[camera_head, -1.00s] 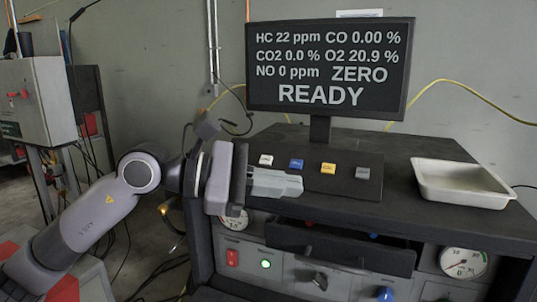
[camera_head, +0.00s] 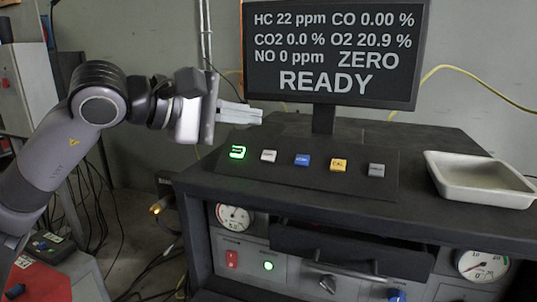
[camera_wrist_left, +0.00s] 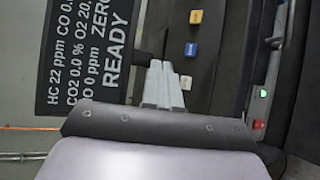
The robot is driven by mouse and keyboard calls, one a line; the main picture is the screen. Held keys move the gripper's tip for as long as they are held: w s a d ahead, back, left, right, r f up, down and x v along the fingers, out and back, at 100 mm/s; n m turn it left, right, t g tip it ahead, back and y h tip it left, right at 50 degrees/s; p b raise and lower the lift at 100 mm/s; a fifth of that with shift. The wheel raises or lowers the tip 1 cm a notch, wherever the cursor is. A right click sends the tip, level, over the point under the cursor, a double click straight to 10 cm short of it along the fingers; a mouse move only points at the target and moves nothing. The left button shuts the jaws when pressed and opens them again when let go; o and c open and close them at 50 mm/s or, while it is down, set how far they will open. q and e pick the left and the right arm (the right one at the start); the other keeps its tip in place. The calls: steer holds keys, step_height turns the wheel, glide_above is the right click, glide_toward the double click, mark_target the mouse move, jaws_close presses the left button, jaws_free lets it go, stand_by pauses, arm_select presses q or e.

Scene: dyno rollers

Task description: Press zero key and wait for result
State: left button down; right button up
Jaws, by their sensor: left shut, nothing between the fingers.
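A black key panel (camera_head: 290,182) holds a row of keys below the monitor. The leftmost key (camera_head: 238,152) is lit green; its marking is too small to read. Right of it are a white key (camera_head: 268,156), a blue key (camera_head: 301,160), a yellow key (camera_head: 338,165) and a grey key (camera_head: 376,170). The monitor (camera_head: 335,50) reads "ZERO READY" under gas values. My left gripper (camera_head: 260,116) is shut and empty, raised above and apart from the left keys. In the left wrist view its fingers (camera_wrist_left: 160,68) show near the white key (camera_wrist_left: 186,82); the green key is hidden there.
A white tray (camera_head: 480,182) stands on the bench top at the right. A half-open drawer (camera_head: 345,243), gauges and a green lamp (camera_head: 268,266) are on the bench front. Cables hang at the left. Air above the bench is clear between the gripper and the tray.

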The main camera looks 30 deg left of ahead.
mark_target(269, 156)
arm_select(q)
steer(key=shift+f, duration=0.1)
steer(key=shift+w+a+f+b, duration=0.25)
steer(key=shift+w+f+b, duration=0.25)
steer(key=shift+w+f, duration=0.55)
steer(key=shift+w+a+f+b, duration=0.2)
steer(key=shift+w+f+b, duration=0.3)
steer(key=shift+w+f, duration=0.5)
steer(key=shift+w+a+f+b, duration=0.25)
steer(key=shift+w+f+b, duration=0.4)
steer(key=shift+f, duration=0.6)
steer(key=shift+w, duration=0.1)
steer(key=shift+w+f, duration=0.25)
steer(key=shift+f, duration=0.1)
steer(key=shift+w+a+f+b, duration=0.1)
steer(key=shift+w+f+b, duration=0.15)
steer(key=shift+f+b, duration=0.1)
steer(key=shift+r, duration=0.1)
stand_by(0.4)
steer(key=shift+s+r, duration=0.5)
steer(key=shift+r, duration=0.05)
